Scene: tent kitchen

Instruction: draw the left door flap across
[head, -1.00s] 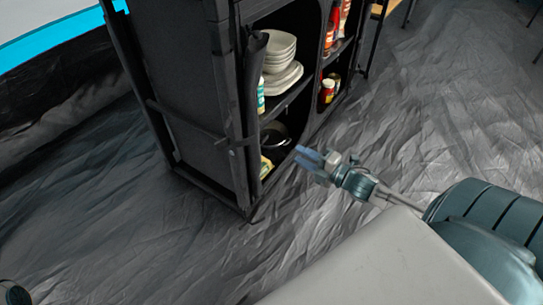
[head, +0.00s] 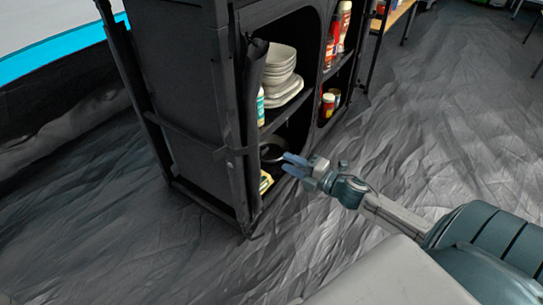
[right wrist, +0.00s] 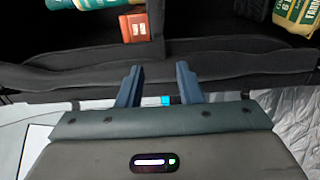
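The left door flap (head: 254,75) is a dark fabric strip hanging gathered along the left edge of the black cupboard's opening. The cupboard (head: 185,70) stands on the floor with its shelves exposed. My right gripper (head: 287,164) is in front of the lower shelf opening, to the right of the flap's lower part and apart from it in the picture. In the right wrist view, its two blue fingers (right wrist: 158,84) are apart with nothing visibly held between them. Dark fabric edges cross just beyond the fingertips there; I cannot tell which belongs to the flap. My left gripper is not in view.
Stacked plates (head: 281,75), a dark pan (head: 271,152) and red bottles (head: 343,22) stand on the shelves. Wrinkled grey floor (head: 440,110) lies open to the right. The tent wall (head: 60,40) is behind on the left.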

